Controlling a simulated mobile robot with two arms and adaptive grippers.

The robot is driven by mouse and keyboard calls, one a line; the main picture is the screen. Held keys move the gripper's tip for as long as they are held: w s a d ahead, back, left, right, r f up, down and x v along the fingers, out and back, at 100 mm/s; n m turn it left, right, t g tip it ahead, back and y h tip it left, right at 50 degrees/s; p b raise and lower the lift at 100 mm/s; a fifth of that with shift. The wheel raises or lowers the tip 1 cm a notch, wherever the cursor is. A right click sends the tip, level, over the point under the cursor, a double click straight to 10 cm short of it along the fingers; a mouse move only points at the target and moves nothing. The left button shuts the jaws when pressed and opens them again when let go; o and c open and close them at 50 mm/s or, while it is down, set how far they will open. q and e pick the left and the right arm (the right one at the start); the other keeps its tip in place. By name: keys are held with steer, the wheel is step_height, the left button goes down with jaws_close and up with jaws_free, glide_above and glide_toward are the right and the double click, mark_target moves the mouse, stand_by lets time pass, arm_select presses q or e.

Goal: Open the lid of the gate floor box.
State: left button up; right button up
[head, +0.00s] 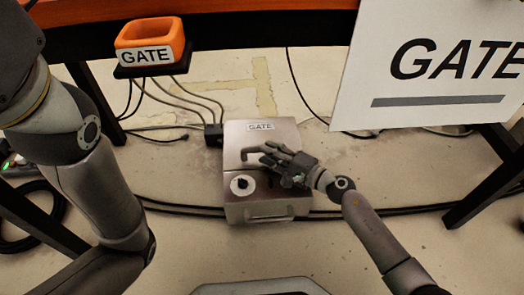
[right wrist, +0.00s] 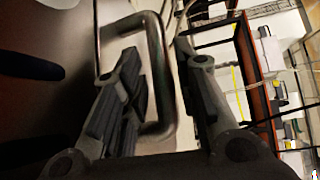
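The gate floor box (head: 236,137) is a grey metal box on the floor, with a small "GATE" label (head: 261,126) on its lid. A bent metal handle (head: 250,152) stands on the lid and shows large in the right wrist view (right wrist: 166,90). My right gripper (head: 267,155) is at this handle, above the box. In the right wrist view its two fingers (right wrist: 163,75) are apart, with one bar of the handle between them; I cannot tell whether they touch it. The lid looks shut. My left arm comes in at the left; its gripper is out of view.
A round white plate with a black knob (head: 242,185) is on the box. Cables (head: 180,208) run across the floor around it. An orange "GATE" tray (head: 150,36) is at the desk edge. A large "GATE" sign (head: 430,105) hangs at right.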

steer(key=shift+b+x, duration=0.4)
steer(key=shift+x, duration=1.4)
steer(key=shift+d, duration=0.1)
jaws_close()
